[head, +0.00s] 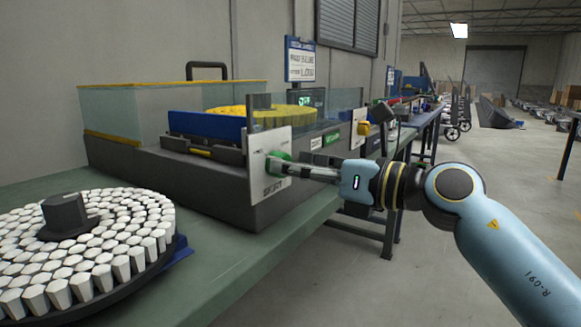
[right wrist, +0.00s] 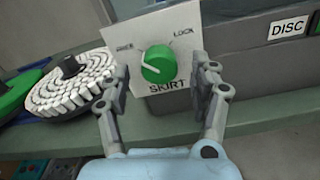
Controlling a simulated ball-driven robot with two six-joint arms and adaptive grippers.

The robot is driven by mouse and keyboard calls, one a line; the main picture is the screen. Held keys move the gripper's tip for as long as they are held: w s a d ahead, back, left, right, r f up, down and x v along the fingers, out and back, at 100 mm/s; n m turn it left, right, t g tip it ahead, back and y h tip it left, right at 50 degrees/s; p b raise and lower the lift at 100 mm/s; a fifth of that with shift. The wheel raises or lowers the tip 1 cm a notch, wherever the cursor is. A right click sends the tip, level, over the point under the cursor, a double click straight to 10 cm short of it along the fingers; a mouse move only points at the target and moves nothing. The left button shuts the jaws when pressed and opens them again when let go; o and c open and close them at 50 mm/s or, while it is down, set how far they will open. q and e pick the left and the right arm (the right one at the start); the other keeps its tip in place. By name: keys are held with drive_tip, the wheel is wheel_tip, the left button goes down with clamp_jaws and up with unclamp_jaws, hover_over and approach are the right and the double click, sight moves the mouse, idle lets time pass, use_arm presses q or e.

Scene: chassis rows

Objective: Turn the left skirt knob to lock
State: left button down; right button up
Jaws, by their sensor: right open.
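The green skirt knob (head: 277,162) sits on a white plate (head: 270,143) marked SKIRT, on the front of the dark grey chassis. The label at the upper left is too small to read surely. My right gripper (right wrist: 160,80) is open, with one finger on each side of the knob. In the head view its fingertips (head: 285,168) are close to the knob; contact cannot be told. My left gripper is not in view.
A round tray of white pieces (head: 85,230) stands on the green bench (head: 255,285) at the left. Another white plate with a yellow knob (head: 364,128) is farther along the chassis.

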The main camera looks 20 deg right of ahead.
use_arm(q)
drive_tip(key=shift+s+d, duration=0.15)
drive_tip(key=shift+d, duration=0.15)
use_arm(e)
drive_tip(key=shift+x, duration=0.8)
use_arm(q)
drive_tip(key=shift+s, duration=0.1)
